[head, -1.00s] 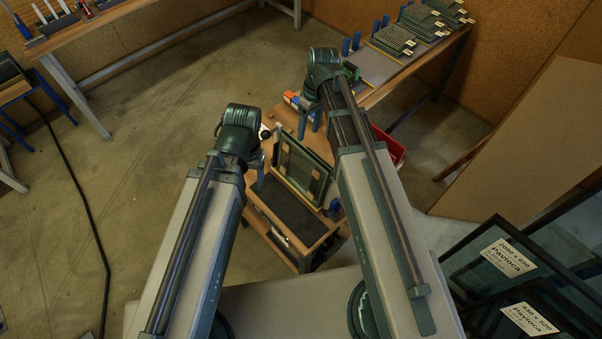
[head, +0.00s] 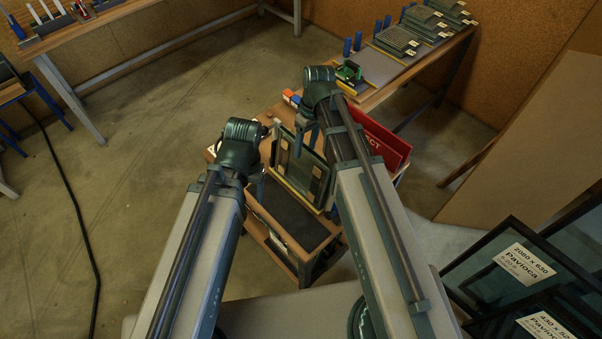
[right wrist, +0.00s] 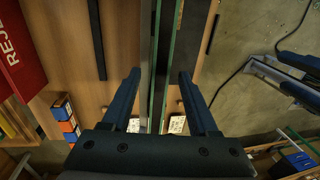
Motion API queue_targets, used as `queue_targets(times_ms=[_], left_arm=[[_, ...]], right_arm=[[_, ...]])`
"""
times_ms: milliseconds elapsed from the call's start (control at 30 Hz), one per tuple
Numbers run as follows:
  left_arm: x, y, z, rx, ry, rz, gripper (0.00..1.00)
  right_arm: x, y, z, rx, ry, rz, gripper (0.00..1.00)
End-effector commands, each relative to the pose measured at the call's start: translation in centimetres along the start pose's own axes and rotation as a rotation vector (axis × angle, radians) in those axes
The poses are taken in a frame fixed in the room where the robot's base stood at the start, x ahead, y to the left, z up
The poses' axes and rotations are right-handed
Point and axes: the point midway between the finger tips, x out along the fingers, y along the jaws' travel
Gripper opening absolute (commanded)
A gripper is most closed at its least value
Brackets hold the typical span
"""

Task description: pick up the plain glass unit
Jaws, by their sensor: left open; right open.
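A glass unit (head: 300,166) with a dark frame and greenish edges stands tilted on the wooden cart in the head view. In the right wrist view the glass unit (right wrist: 161,60) shows edge-on as thin parallel panes. My right gripper (right wrist: 161,85) is open, with one finger on each side of the panes in that view; I cannot tell how far down they reach. In the head view my right gripper (head: 305,132) is at the unit's upper edge. My left gripper (head: 258,170) is at the unit's left side, open and mostly hidden by its arm; it also shows in the right wrist view (right wrist: 282,68).
A red reject bin (head: 382,140) stands on the cart to the right. Small orange and blue boxes (right wrist: 66,120) lie on the cart top. Large labelled panes (head: 510,265) lean at the right. A bench (head: 425,55) with stacked panels stands behind.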

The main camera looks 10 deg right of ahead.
Motion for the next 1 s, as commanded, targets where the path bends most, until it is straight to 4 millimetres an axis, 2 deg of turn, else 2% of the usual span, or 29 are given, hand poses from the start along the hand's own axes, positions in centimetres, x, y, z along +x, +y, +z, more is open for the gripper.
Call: queue_targets(times_ms=[33, 100, 400, 733, 1000], left_arm=[[1.29, 0.12, -0.08, 0.0, 0.0, 0.0, 0.67], [1.76, 0.17, -0.1, -0.001, 0.0, 0.0, 0.67], [1.66, 0.16, -0.1, -0.001, 0.0, 0.0, 0.67], [1.67, 0.16, -0.1, -0.001, 0.0, 0.0, 0.67], [1.67, 0.16, -0.1, -0.001, 0.0, 0.0, 0.67]], right_arm=[[1.3, 0.08, 0.0, 0.0, 0.0, 0.0, 0.6], [1.79, 0.07, -0.01, 0.0, 0.0, 0.0, 0.6], [1.7, 0.0, -0.02, 0.0, 0.0, 0.0, 0.58], [1.7, 0.01, -0.02, 0.0, 0.0, 0.0, 0.0], [1.7, 0.01, -0.01, 0.0, 0.0, 0.0, 0.0]])
